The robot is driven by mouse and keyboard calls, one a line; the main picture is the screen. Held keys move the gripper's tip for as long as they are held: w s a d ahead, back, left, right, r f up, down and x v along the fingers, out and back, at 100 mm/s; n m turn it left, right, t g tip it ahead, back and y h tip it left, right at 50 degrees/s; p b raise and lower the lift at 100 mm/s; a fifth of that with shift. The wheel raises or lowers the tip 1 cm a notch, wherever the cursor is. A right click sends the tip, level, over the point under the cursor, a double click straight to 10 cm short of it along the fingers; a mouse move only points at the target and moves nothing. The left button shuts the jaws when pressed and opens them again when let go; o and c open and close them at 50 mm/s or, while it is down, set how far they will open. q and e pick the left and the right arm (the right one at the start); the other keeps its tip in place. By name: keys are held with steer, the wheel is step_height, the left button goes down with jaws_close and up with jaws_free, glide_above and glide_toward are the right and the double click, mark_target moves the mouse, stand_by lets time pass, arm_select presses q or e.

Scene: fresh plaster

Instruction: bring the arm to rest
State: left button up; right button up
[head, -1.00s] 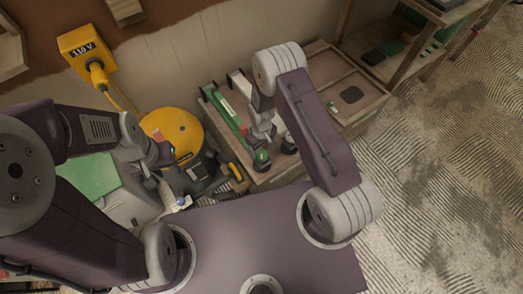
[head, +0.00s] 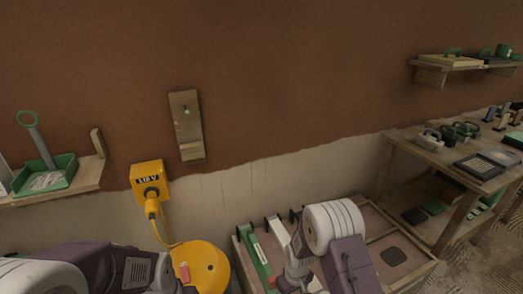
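My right arm comes up from the bottom edge in the head view, its pale ringed joint over a wooden crate (head: 370,213). The grey body of my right gripper (head: 294,275) points down over the crate's left part. Its fingertips are too cut off at the bottom edge to tell open from shut. My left arm lies low at the bottom left, beside a yellow rounded machine (head: 205,262). Its gripper is below the picture.
A yellow power box (head: 149,178) with a plugged cable hangs on the wall. A green tray (head: 48,180) stands on the left shelf. A wooden workbench (head: 400,148) with tools is at right, under a wall shelf (head: 455,68). A green level-like bar (head: 258,262) lies in the crate.

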steer(key=w+d+r+t, duration=0.2)
steer(key=w+r, duration=0.1)
steer(key=r, duration=0.7)
steer(key=s+d+r+m, duration=0.3)
steer(key=s+r, duration=0.6)
steer(key=r, duration=0.1)
steer(key=s+f+m+g, duration=0.1)
steer(key=s+f+m, duration=0.1)
steer(key=s, duration=0.6)
step_height(320, 180, up, 15)
steer(key=p, duration=1.4)
steer(key=shift+w+d+f+p, duration=0.15)
steer(key=shift+w+d+p, duration=0.1)
steer(key=shift+w+p, duration=0.05)
